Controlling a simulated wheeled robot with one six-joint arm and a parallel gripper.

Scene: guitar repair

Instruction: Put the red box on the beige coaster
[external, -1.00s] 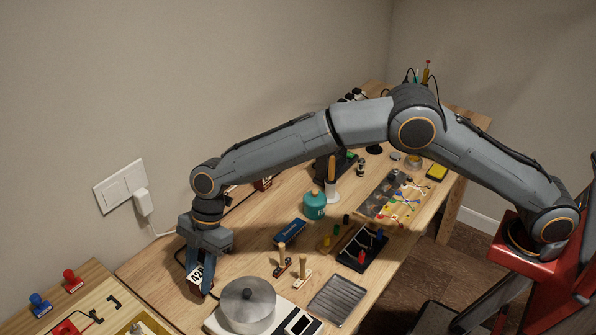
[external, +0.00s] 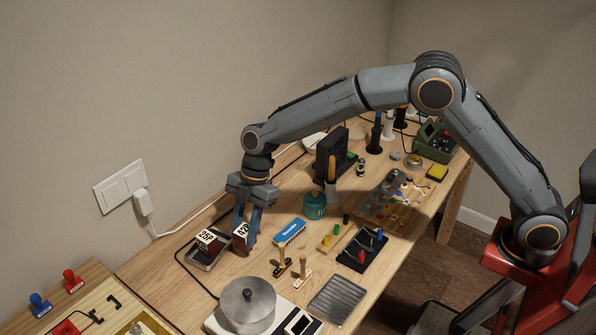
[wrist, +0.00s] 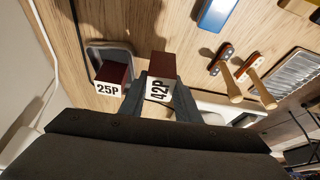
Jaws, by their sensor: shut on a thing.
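My gripper (external: 243,236) is shut on a dark red box (external: 239,241) with a white label reading 42P. It holds the box over the wooden table, right of a small metal tray (external: 218,258). In the wrist view the held box (wrist: 158,65) sits between the fingers, its label facing the camera. A similar dark red box (external: 206,241) labelled 25P rests in the tray. A flat, round beige disc (external: 357,132), which looks like the coaster, lies far back near the wall, well away from my gripper. The wrist view does not show it.
A dark upright device (external: 331,155) stands between my gripper and the disc. A metal pot (external: 247,305) is in front.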

